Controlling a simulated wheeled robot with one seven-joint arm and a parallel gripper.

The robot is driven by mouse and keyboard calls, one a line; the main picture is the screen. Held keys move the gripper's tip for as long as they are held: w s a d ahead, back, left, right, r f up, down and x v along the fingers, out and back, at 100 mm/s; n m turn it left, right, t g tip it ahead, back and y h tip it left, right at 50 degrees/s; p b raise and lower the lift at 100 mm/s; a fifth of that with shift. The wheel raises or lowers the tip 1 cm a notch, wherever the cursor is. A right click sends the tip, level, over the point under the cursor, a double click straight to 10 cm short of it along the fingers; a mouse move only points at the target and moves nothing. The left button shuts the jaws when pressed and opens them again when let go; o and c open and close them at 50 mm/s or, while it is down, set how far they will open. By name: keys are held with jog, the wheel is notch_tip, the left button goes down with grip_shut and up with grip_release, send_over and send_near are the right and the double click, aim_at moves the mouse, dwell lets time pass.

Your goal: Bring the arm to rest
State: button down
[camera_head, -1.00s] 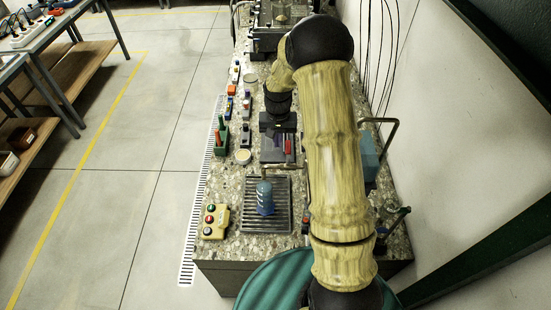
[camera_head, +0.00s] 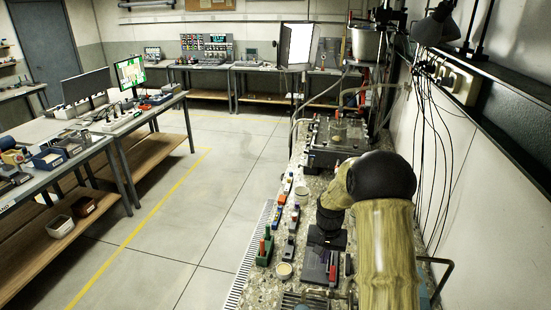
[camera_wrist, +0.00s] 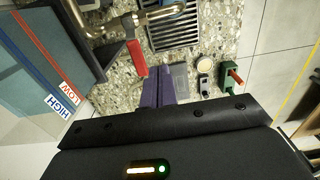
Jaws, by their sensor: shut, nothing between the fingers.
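My arm reaches over the stone-topped bench (camera_head: 262,283) from the lower right in the head view, bent at a large black joint. My gripper (camera_wrist: 165,75) points down at the bench in the wrist view. Its purple fingers are together with nothing between them. In the head view the gripper (camera_head: 318,262) is partly hidden by its black wrist. A red handle (camera_wrist: 138,57) lies close beside the fingers in the wrist view, and it also shows in the head view (camera_head: 333,270). I cannot tell how far the fingertips are above the bench.
A clear-lidded tank (camera_head: 340,140) stands farther along the bench. A green holder with a red handle (camera_head: 265,250), a round dish (camera_head: 284,270) and small items line the left edge. A metal grate (camera_wrist: 172,30) is near the gripper. Wall and hanging cables (camera_head: 425,120) are right; open floor (camera_head: 190,230) is left.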

jog(key=s+a+r+n+t+b, duration=0.1)
jog(key=s+a+r+b, duration=0.1)
jog(key=s, duration=0.9)
jog(key=s+a+r+n+t+b, duration=0.1)
jog(key=s+a+r+n+b, duration=0.1)
jog(key=s, duration=0.9)
notch_tip(320, 180, up, 3)
jog(key=shift+a+f+n+t, duration=0.1)
jog(key=shift+a+n+t, duration=0.2)
jog(key=shift+a, duration=0.2)
jog(key=shift+d, duration=0.15)
